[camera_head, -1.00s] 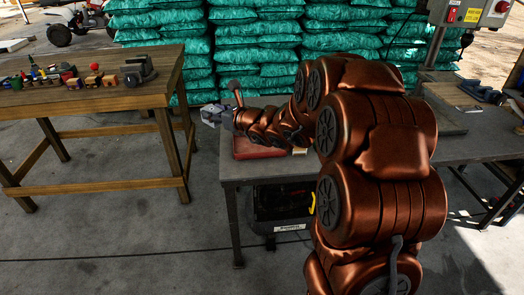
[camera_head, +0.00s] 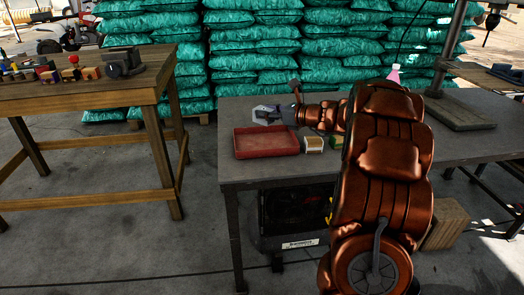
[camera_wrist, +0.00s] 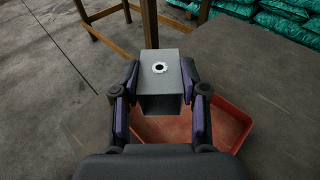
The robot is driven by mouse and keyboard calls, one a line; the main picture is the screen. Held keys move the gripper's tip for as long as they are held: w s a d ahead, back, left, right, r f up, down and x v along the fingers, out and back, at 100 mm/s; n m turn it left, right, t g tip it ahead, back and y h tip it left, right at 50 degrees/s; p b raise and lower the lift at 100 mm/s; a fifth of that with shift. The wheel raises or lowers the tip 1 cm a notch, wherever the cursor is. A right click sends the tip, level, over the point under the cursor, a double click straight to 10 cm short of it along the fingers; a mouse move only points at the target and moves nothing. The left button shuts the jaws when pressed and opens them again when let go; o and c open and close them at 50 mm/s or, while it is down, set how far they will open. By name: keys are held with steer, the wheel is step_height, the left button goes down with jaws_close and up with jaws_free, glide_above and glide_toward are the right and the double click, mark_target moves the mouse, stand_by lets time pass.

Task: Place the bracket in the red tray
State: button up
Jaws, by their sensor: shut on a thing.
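The bracket is a grey, box-like metal piece (camera_wrist: 160,70) with a round hole in its top face. My gripper (camera_wrist: 160,88) is shut on it, one dark finger against each side. In the head view the bracket (camera_head: 263,115) shows at the tip of my gripper (camera_head: 274,115), near the tray's back edge. The red tray (camera_head: 266,143) lies on the grey table and looks empty. In the wrist view the tray (camera_wrist: 232,126) shows below my gripper, partly hidden by it. The bracket appears held above the table, apart from the tray's floor.
A small green-and-wood block (camera_head: 313,144) and another (camera_head: 337,141) stand right of the tray on the grey table (camera_head: 228,171). A pink bottle (camera_head: 393,73) stands behind my arm. A wooden table (camera_head: 110,93) with several small objects is at left. Stacked green sacks stand behind.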

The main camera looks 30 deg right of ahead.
steer(key=shift+d+f, duration=0.25)
steer(key=shift+f, duration=0.25)
steer(key=f, duration=0.1)
steer(key=f+b, duration=0.1)
steer(key=f, duration=0.3)
steer(key=shift+s+d, duration=0.1)
steer(key=shift+d, duration=0.15)
steer(key=shift+a+f+b, duration=0.1)
steer(key=shift+f+b, duration=0.7)
steer(key=shift+f, duration=1.4)
steer(key=shift+f, duration=0.25)
